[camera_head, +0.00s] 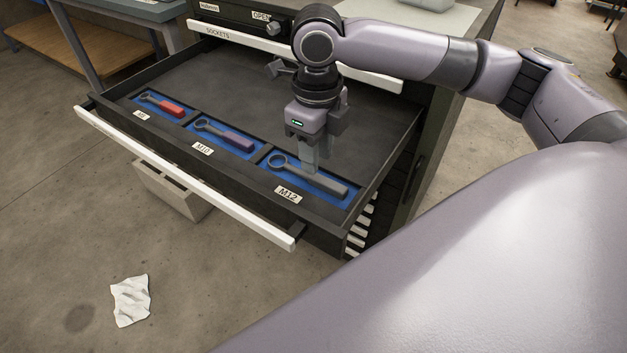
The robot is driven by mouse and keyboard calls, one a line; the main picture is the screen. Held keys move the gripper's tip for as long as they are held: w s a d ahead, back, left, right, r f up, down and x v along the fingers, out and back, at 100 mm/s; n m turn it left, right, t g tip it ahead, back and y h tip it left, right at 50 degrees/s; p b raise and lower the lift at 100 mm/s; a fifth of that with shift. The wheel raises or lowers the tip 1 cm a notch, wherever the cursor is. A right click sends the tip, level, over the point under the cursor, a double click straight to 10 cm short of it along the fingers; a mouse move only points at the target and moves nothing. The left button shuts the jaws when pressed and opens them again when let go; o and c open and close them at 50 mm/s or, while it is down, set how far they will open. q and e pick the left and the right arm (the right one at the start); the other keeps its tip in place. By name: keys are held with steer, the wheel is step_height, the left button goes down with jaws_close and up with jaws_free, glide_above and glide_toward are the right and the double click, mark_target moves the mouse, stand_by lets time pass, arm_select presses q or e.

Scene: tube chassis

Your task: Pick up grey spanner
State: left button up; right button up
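The grey spanner (325,183) lies in the blue-lined M12 compartment at the front right of the open drawer. Its ring end (278,161) points left. My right gripper (309,166) points down over the spanner's handle, with its fingertips at or just above it. The fingers overlap in this view, so I cannot tell how wide they are apart or whether they touch the spanner. My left gripper is not in view.
A red-handled spanner (165,105) and a purple-handled spanner (226,136) lie in the neighbouring compartments. The drawer's raised side walls and white front edge (180,178) surround them. The drawer floor (230,80) behind is mostly bare. White crumpled paper (131,301) lies on the floor.

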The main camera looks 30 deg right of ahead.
mark_target(317, 176)
step_height(317, 176, down, 5)
steer(key=shift+w+d+f+b, duration=0.1)
steer(key=shift+b, duration=0.45)
jaws_close()
